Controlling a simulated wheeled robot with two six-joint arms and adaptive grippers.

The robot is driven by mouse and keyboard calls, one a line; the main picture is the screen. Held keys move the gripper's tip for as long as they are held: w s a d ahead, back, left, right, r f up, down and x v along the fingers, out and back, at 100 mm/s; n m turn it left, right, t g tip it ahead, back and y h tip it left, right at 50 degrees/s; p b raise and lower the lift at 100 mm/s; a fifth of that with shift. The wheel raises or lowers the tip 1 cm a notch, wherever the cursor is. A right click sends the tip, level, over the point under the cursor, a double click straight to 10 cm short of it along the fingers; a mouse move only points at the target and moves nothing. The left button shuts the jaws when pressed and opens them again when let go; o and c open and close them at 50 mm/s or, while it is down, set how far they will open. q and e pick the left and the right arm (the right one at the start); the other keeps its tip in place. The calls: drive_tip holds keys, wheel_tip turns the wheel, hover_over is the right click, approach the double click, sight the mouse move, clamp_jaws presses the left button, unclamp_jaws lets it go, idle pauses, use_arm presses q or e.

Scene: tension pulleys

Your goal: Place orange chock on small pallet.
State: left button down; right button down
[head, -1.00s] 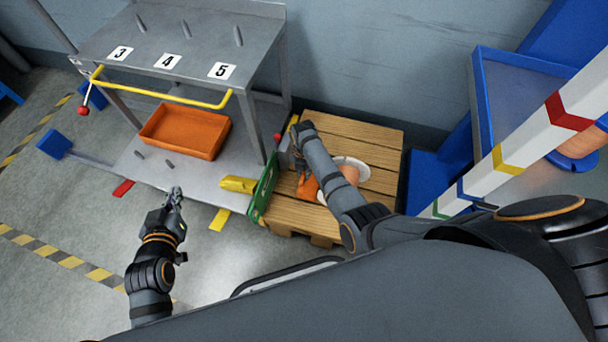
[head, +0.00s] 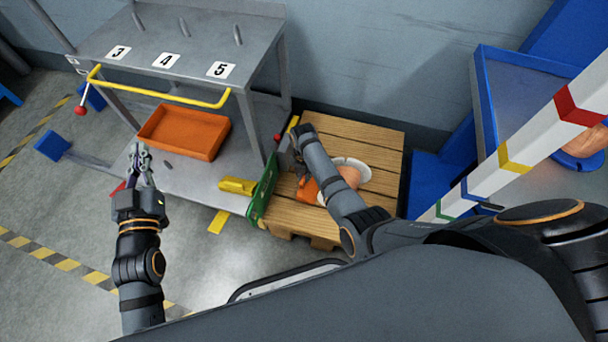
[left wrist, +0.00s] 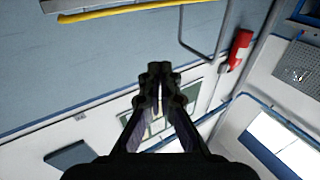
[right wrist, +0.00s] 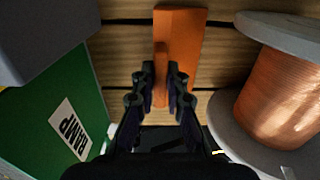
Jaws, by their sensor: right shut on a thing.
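The orange chock (head: 308,190) is at the small wooden pallet (head: 365,130), partly hidden by my right arm. In the right wrist view the orange chock (right wrist: 182,38) lies over the pallet planks (right wrist: 222,62), its raised rib between my fingers. My right gripper (right wrist: 160,80) is shut on it; in the head view my right gripper (head: 298,168) is low over the pallet's left part. I cannot tell whether the chock's whole underside touches the planks. My left gripper (head: 141,160) is empty in front of the grey workstation; its fingertips (left wrist: 159,72) are together.
A copper wire spool (right wrist: 285,100) stands on the pallet right of the chock. A green RAMP panel (right wrist: 50,110) borders the left. An orange tray (head: 185,131) sits on the rack's lower shelf. A blue-framed structure (head: 485,95) stands at the right.

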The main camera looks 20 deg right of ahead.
drive_tip(key=shift+f, duration=0.1)
drive_tip(key=c, duration=1.4)
unclamp_jaws()
